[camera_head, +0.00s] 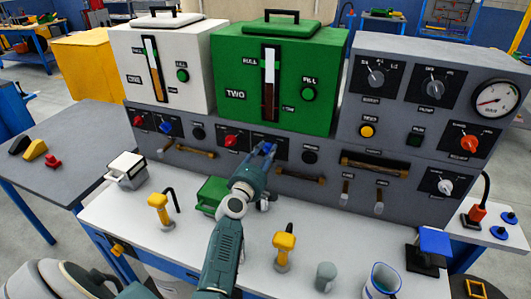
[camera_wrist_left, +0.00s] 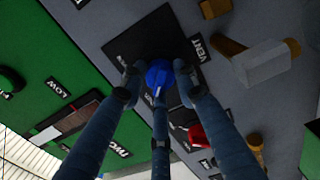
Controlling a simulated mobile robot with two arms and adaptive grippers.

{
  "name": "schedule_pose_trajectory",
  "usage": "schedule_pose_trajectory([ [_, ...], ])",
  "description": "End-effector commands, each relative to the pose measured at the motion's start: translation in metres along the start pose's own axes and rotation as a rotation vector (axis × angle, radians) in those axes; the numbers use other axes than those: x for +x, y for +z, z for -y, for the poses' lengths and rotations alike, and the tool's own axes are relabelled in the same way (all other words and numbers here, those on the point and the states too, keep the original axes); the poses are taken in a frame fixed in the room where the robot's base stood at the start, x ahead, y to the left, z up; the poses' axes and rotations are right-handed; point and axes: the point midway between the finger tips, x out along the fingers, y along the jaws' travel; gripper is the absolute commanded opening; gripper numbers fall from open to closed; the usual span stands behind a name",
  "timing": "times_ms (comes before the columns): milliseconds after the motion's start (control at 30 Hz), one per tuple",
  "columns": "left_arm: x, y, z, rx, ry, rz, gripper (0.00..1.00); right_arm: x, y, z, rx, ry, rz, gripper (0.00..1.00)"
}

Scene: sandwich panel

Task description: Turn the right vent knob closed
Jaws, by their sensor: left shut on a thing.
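The right vent knob is a blue knob (camera_head: 268,146) on a black plate below the green tank marked TWO (camera_head: 316,80). My left gripper (camera_head: 263,152) reaches up to the panel at this knob. In the left wrist view the blue knob (camera_wrist_left: 160,73) sits between the fingers of my left gripper (camera_wrist_left: 158,84), beside a VENT label (camera_wrist_left: 198,48). The fingers are shut on it. They hide part of the knob, and I cannot tell its angle. A red knob (camera_head: 231,141) is just left of it. My right gripper is not in view.
The left vent knob (camera_head: 166,127) is under the white tank (camera_head: 160,70). Brass handles (camera_head: 300,173) stick out below the knobs. On the white bench stand a green box (camera_head: 211,193), yellow-handled tools (camera_head: 284,245) and a grey cup (camera_head: 325,275).

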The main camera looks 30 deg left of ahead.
Motion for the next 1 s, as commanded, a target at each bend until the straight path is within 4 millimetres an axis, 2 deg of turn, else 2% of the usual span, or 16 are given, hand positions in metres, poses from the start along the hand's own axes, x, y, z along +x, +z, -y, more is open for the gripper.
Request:
schedule_pose_trajectory([
  [33,-0.001,0.005,0.008,-0.009,-0.015,0.011,0.04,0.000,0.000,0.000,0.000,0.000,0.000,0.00],
  [367,-0.001,0.005,0.008,-0.011,-0.014,0.011,0.04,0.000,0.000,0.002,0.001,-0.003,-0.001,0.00],
  [400,-0.001,0.005,0.008,-0.011,-0.014,0.011,0.32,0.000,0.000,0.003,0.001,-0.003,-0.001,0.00],
  [500,-0.001,0.005,0.007,-0.010,-0.013,0.011,0.49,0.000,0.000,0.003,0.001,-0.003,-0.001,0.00],
  [833,-0.003,0.002,0.003,-0.007,-0.004,0.004,0.49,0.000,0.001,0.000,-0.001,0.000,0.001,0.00],
  [1000,-0.026,0.002,0.003,-0.006,-0.005,0.003,0.49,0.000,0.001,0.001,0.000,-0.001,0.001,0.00],
])
